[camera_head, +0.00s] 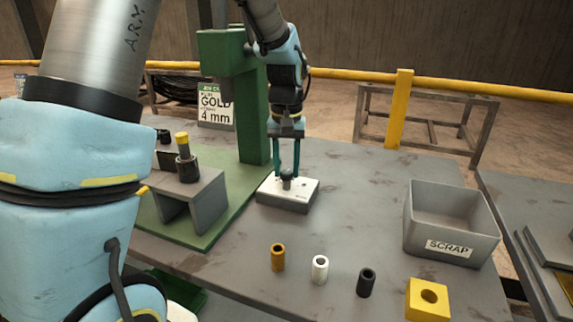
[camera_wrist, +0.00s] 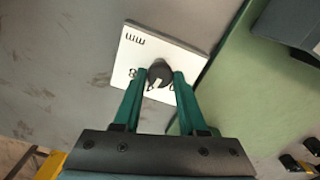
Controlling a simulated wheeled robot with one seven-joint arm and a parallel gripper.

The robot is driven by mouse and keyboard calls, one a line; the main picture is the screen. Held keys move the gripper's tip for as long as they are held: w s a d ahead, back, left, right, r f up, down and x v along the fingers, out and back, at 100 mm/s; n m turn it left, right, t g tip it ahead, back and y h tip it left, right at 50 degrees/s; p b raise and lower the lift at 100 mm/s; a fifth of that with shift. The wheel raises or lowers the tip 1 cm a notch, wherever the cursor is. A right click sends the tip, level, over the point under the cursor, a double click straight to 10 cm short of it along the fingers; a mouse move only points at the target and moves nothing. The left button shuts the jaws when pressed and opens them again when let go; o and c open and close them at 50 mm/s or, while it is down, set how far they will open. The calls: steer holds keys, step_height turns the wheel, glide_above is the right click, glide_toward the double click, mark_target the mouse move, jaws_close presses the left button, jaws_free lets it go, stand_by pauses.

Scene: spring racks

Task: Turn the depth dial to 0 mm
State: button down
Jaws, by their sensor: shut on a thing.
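The depth dial is a dark round knob (camera_head: 287,180) on top of a white-topped box (camera_head: 292,203) on the table. My gripper (camera_head: 287,172) points straight down over the box and is shut on the knob. In the wrist view the two green fingers (camera_wrist: 160,80) press on both sides of the knob (camera_wrist: 159,70). A pale pointer mark shows on the knob, toward the bottom of that view. A job card (camera_head: 215,105) reads GOLD and 4 mm.
A green press (camera_head: 253,120) with a grey stand (camera_head: 200,195) is left of the box. Gold (camera_head: 278,257), white (camera_head: 320,269) and black (camera_head: 366,282) sleeves stand in front, near a yellow block (camera_head: 420,300). A grey SCRAP bin (camera_head: 412,225) is at right.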

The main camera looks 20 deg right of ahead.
mark_target(286, 172)
steer(key=n+p, duration=0.2)
steer(key=n, duration=0.4)
steer(key=shift+r+n, duration=0.15)
steer(key=shift+n, duration=0.15)
steer(key=n+p, duration=0.3)
steer(key=n, duration=0.2)
steer(key=shift+n, duration=0.3)
steer(key=shift+c, duration=2.2)
jaws_free()
step_height(286, 172, up, 11)
steer(key=b, duration=0.1)
steer(key=shift+f+b, duration=0.2)
steer(key=shift+b, duration=0.2)
